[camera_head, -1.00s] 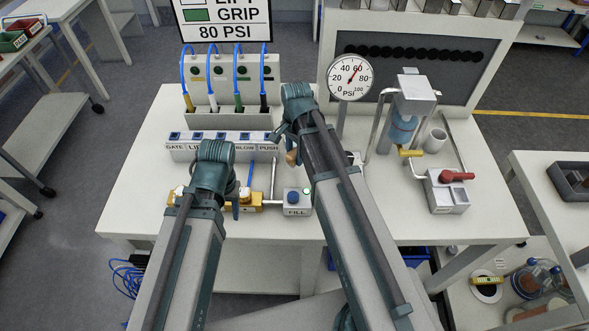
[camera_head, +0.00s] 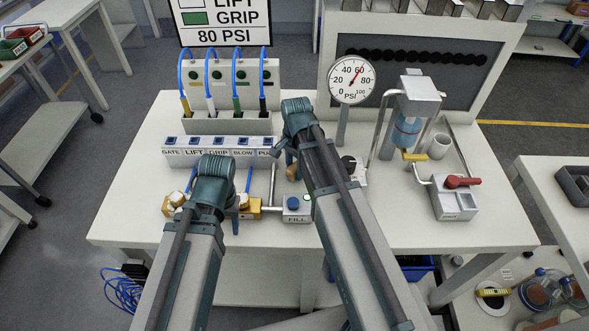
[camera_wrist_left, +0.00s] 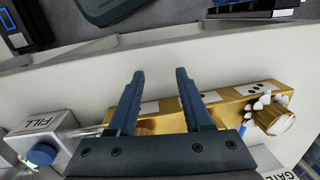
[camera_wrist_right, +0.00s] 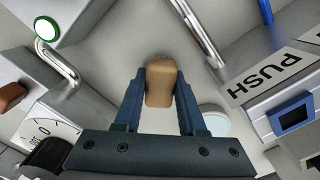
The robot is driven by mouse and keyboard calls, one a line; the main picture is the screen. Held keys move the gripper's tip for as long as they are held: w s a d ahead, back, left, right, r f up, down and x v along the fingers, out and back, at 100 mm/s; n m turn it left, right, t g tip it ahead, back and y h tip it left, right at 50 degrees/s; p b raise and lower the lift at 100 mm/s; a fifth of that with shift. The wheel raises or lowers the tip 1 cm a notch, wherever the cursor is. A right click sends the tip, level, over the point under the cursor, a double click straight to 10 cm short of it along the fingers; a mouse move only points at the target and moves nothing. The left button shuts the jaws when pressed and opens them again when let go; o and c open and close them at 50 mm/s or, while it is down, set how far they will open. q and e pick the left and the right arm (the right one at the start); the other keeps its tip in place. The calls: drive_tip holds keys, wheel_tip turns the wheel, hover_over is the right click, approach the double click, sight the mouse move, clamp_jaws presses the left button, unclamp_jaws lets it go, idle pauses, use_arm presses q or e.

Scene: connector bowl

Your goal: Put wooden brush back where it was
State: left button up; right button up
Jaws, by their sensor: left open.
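The wooden brush (camera_head: 292,172) shows as a small brown block under my right gripper (camera_head: 286,160) in the head view. In the right wrist view the brush (camera_wrist_right: 161,82) sits between the fingertips of my right gripper (camera_wrist_right: 160,90), end toward the camera. My left gripper (camera_wrist_left: 160,85) is open and empty near the gold valve block (camera_wrist_left: 230,105), which is mostly behind that arm in the head view.
The labelled button strip (camera_head: 215,148) and hose rack (camera_head: 225,122) stand behind the grippers. The FILL box (camera_head: 297,208) is between the arms. The PSI gauge (camera_head: 352,80), pump stand (camera_head: 408,120) and red-handled box (camera_head: 456,197) stand to the right. Bare bench surrounds them.

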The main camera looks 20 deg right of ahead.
sight(295, 166)
drive_tip(key=o, duration=0.4)
use_arm(q)
drive_tip(key=shift+r, duration=0.1)
use_arm(e)
wheel_tip(295, 166, up, 12)
drive_tip(key=p, duration=1.3)
use_arm(q)
wheel_tip(295, 166, up, 12)
drive_tip(key=shift+b, duration=0.3)
use_arm(e)
drive_tip(key=s+a+n, duration=0.3)
drive_tip(key=s+n, duration=0.1)
drive_tip(key=n, duration=0.1)
drive_tip(key=s+a+n+h, duration=0.1)
drive_tip(key=s+a+n, duration=0.3)
drive_tip(key=s+n, duration=0.1)
drive_tip(key=s+a+n, duration=0.3)
drive_tip(key=s+n, duration=0.2)
drive_tip(key=n, duration=0.1)
drive_tip(key=shift+s+a+r+h, duration=0.15)
drive_tip(key=shift+a+r+h, duration=0.05)
drive_tip(key=shift+h, duration=0.1)
